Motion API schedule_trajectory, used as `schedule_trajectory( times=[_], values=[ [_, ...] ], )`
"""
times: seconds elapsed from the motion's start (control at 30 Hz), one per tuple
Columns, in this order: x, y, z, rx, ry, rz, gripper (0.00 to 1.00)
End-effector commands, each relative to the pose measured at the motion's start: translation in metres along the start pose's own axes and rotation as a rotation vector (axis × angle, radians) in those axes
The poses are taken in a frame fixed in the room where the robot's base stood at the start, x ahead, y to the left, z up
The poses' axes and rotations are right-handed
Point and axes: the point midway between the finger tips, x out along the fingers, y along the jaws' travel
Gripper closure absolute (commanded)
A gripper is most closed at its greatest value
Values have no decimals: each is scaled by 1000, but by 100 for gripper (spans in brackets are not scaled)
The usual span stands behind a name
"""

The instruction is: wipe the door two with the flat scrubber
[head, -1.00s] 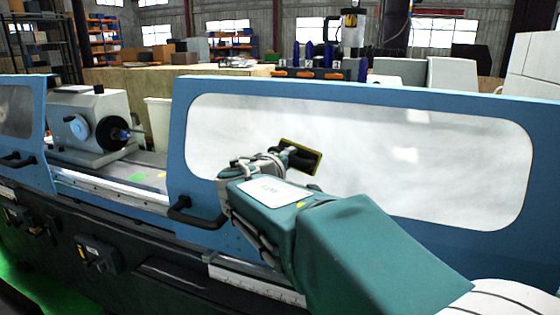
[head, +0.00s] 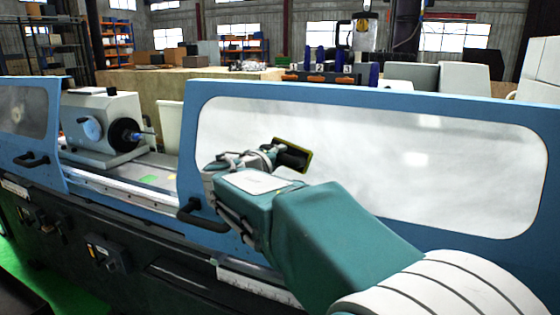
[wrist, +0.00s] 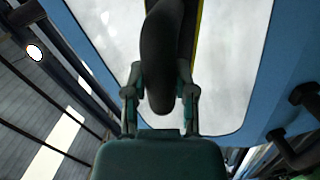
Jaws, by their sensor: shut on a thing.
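The flat scrubber (head: 292,154) is a dark pad with a yellow-green edge and a dark handle. My gripper (head: 262,157) is shut on its handle, in front of the window of the nearer blue door (head: 360,95). That door has a large, cloudy window (head: 440,160). In the wrist view the dark handle (wrist: 160,60) sits between my gripper's fingers (wrist: 160,95), with a yellow edge beyond it. The cloudy window (wrist: 235,70) fills much of that view. I cannot tell whether the pad touches the window.
A black door handle (head: 200,216) sticks out at the door's lower left; it also shows in the wrist view (wrist: 295,145). To the left are the grinder's headstock (head: 105,125) and another blue door (head: 35,150). Open space lies between the doors.

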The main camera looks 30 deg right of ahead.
Motion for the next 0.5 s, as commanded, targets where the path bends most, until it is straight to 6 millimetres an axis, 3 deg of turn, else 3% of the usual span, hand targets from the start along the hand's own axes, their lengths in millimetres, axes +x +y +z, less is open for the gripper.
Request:
schedule_trajectory(
  times=[0.23,0.5],
  values=[
    [1,8,2,1,-1,3,100],
    [3,12,22,1,-3,2,100]
  ],
)
